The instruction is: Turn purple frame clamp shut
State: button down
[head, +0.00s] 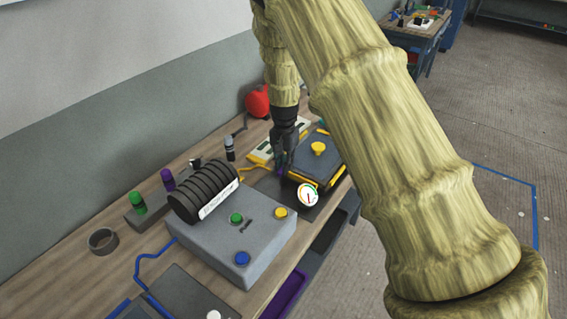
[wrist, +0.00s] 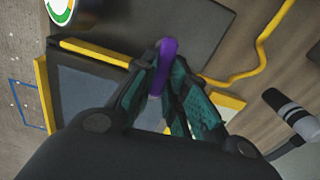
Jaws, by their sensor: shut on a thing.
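The purple clamp handle (wrist: 166,55) stands between my gripper's fingertips in the wrist view, with its top end sticking out past them. My gripper (wrist: 163,88) is shut on this handle. In the head view my gripper (head: 282,165) reaches down at the left side of the yellow-edged frame, and only a small bit of purple (head: 279,170) shows there. The frame (head: 318,160) is dark with yellow edges and a yellow knob on top. Its yellow edge also shows in the wrist view (wrist: 95,52). The fingers hide the clamp's base.
A round gauge (head: 307,195) stands close in front of the frame. A grey box (head: 235,232) with coloured buttons and a black roll is at left. A yellow hose (wrist: 250,55) curves beside the clamp. A red round object (head: 258,101) stands behind.

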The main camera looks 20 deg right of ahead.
jog(key=shift+w+d+r+m, duration=0.1)
jog(key=shift+m, duration=0.4)
jog(key=c, duration=1.4)
grip_release()
jog(key=shift+c, duration=0.2)
notch_tip(320, 180, up, 12)
